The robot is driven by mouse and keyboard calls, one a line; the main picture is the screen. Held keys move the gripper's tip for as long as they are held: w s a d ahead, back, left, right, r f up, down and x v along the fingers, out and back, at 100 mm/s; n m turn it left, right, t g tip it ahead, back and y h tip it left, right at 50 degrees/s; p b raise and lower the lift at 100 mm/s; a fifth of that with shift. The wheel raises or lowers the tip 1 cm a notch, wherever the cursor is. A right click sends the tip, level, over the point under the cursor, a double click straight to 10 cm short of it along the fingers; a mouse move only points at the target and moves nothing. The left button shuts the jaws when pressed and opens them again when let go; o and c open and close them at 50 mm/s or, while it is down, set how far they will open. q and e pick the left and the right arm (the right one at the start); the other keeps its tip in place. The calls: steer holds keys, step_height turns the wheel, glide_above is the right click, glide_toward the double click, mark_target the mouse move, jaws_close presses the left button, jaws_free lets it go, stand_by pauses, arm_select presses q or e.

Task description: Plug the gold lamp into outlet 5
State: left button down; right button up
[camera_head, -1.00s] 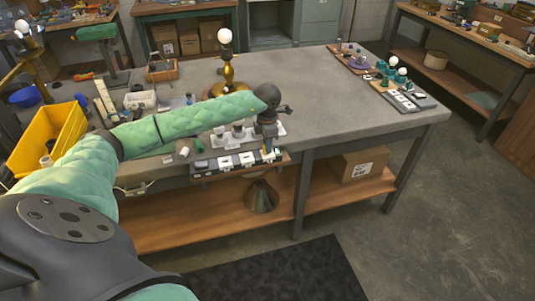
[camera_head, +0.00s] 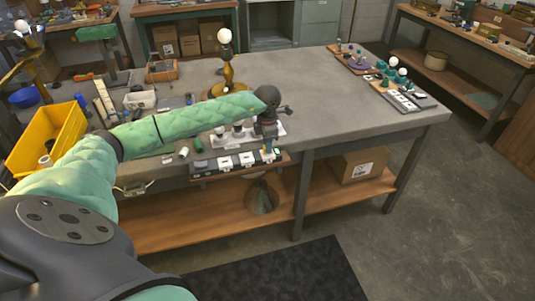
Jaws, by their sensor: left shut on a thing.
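The gold lamp (camera_head: 229,87) stands upright on the grey workbench, behind my left forearm, with a lit round bulb (camera_head: 225,37) on top. The outlet strip (camera_head: 237,162), with several white sockets in a row, lies along the bench's front edge. My left gripper (camera_head: 268,142) is above the right end of the strip, pointing down. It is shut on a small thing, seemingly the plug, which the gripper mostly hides. I cannot tell whether the plug touches a socket. My right gripper is not in view.
A yellow bin (camera_head: 45,140) and small parts crowd the bench's left. A white tray (camera_head: 222,138) lies behind the strip. More lamp parts (camera_head: 395,75) are at the far right. The bench's right middle is clear. A cardboard box (camera_head: 360,163) sits on the lower shelf.

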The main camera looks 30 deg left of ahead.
arm_select(q)
steer(key=shift+f+b, duration=0.35)
steer(key=shift+f, duration=0.05)
stand_by(0.9)
stand_by(0.4)
steer(key=c, duration=1.2)
jaws_free()
steer(key=shift+r, duration=0.1)
